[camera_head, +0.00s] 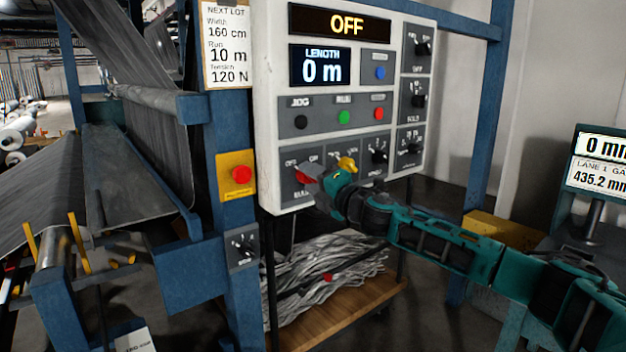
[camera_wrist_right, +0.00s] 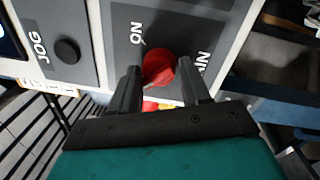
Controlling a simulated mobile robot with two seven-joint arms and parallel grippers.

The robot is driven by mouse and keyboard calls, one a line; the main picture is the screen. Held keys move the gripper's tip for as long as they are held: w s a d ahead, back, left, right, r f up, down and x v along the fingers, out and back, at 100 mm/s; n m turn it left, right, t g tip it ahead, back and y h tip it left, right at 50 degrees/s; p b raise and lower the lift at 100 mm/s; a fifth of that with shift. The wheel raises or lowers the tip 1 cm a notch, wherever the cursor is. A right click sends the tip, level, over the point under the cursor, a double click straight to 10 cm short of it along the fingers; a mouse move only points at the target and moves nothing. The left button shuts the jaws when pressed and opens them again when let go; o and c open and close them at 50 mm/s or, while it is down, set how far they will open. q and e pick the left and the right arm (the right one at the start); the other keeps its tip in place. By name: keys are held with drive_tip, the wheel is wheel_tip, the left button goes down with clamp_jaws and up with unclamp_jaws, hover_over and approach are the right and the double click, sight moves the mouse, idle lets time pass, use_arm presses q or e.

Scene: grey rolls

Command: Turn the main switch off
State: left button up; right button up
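The main switch is a red knob at the lower left of the white control panel (camera_head: 268,130). In the head view its red part (camera_head: 303,177) shows just left of my right gripper (camera_head: 318,182). In the right wrist view the red knob (camera_wrist_right: 158,68) lies between my two fingers (camera_wrist_right: 160,82), near an "ON" label. One finger stands on each side, close to the knob; whether both press on it I cannot tell. The panel's top display (camera_head: 340,23) reads OFF. My left gripper is not in view.
A yellow knob (camera_head: 347,164) sits just right of the main switch, close to my gripper. Black, green and red buttons (camera_head: 343,117) are above. A red button on a yellow plate (camera_head: 240,175) is on the blue post at left. Grey strips lie on a wooden pallet (camera_head: 335,318) below.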

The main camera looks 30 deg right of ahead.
drive_tip(key=o, duration=0.3)
drive_tip(key=shift+f, duration=0.2)
drive_tip(key=shift+o, duration=0.3)
drive_tip(key=shift+r, duration=0.1)
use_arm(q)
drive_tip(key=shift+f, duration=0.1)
use_arm(e)
drive_tip(key=shift+s, duration=0.1)
use_arm(q)
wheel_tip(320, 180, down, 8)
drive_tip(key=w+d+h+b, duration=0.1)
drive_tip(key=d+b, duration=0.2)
drive_tip(key=b, duration=1)
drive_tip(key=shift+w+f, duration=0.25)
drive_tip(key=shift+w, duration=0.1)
use_arm(e)
drive_tip(key=s+d+f, duration=0.1)
drive_tip(key=s, duration=1.1)
drive_tip(key=shift+s, duration=0.3)
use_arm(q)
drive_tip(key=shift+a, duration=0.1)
